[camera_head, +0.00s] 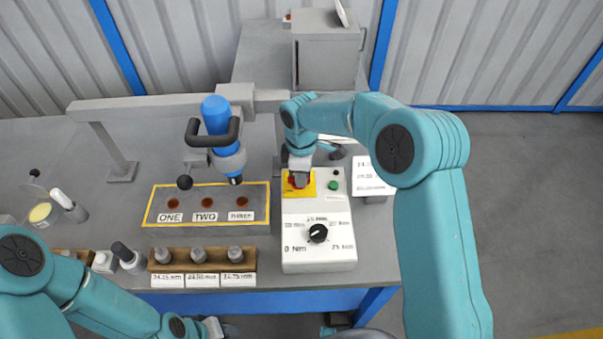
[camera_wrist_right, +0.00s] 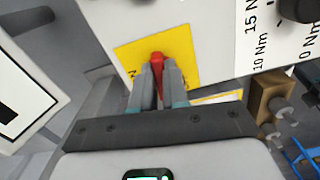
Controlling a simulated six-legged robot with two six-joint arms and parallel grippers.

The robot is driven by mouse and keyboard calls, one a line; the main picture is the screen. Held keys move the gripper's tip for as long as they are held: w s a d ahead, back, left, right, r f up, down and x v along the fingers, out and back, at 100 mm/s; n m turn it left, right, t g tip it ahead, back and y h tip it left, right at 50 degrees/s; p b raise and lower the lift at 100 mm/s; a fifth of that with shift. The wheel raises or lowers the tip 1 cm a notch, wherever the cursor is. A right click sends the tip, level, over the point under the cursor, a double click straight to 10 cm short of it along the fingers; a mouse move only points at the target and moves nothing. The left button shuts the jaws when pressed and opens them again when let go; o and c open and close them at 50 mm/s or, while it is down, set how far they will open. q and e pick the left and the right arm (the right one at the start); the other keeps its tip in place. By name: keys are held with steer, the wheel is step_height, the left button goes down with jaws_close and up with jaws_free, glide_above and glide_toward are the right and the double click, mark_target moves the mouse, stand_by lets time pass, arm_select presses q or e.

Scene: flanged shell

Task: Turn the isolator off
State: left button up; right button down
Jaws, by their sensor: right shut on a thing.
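The isolator is a red handle on a yellow plate (camera_head: 308,191), at the upper left of a white control box (camera_head: 320,262). My right gripper (camera_head: 299,179) reaches down over it from above. In the right wrist view the red handle (camera_wrist_right: 157,62) stands between the two grey fingers (camera_wrist_right: 157,85), which are shut on it. The yellow plate (camera_wrist_right: 185,60) shows behind the fingers, its lettering mostly hidden. My left gripper (camera_head: 213,328) is at the bottom edge of the head view, only partly visible, and its jaws are unclear.
The control box also has a green button (camera_head: 333,185) and a black dial (camera_head: 318,233). Left of it are a yellow-edged panel (camera_head: 205,226) labelled ONE, TWO, THREE, a blue tool (camera_head: 217,125) hanging above, and a wooden rack (camera_head: 202,260) of sockets. A white sign (camera_head: 369,177) stands right.

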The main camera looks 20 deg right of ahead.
steer(key=shift+w+n, duration=0.1)
steer(key=shift+n, duration=0.6)
steer(key=c, duration=1.1)
jaws_free()
steer(key=shift+c, duration=0.2)
step_height(320, 180, up, 16)
steer(key=shift+r, duration=0.2)
steer(key=shift+p, duration=0.3)
